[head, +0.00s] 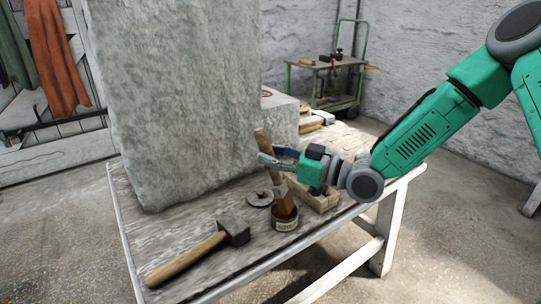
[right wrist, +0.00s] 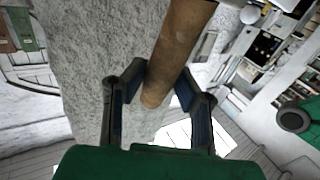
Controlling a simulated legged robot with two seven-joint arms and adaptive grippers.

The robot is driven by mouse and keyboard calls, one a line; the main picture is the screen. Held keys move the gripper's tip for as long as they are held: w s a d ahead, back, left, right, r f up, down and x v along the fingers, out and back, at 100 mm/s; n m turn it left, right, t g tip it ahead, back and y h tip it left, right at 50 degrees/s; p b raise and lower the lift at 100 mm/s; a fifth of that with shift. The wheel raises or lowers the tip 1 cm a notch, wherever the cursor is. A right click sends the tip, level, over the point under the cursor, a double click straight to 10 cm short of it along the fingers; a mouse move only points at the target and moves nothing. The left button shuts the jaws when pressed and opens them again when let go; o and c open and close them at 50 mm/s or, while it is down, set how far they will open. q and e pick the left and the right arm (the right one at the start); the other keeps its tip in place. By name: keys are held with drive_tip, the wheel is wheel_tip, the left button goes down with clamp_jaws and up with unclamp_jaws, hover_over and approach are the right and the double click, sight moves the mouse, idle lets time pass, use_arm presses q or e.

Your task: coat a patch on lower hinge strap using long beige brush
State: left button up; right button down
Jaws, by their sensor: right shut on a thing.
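My right gripper (head: 275,161) reaches in from the right and is shut on the brush handle above the tin. In the right wrist view, the handle (right wrist: 180,50) passes between the two fingers (right wrist: 157,95). I cannot make out the lower hinge strap in either view. My left gripper is not in view.
A large stone block (head: 175,100) stands on the table (head: 185,213) left of the brush. A round lid (head: 260,199) lies beside the tin, and a hammer (head: 190,257) lies in front. A wooden box (head: 322,198) sits behind the tin. A green trolley (head: 322,68) stands at the back.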

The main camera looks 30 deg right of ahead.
sight(263, 130)
drive_tip(key=shift+r+p, duration=2.25)
drive_tip(key=shift+r, duration=0.65)
drive_tip(key=s+a+f+p, duration=0.2)
drive_tip(key=s+a+p, duration=0.1)
drive_tip(key=s, duration=0.2)
drive_tip(key=s+a+f+m+t+h+p, duration=0.1)
drive_tip(key=s+a+f+p, duration=0.2)
drive_tip(key=s, duration=0.3)
drive_tip(key=shift+a+f+h+p, duration=0.25)
drive_tip(key=shift+h+p, duration=0.05)
drive_tip(key=shift+p, duration=0.4)
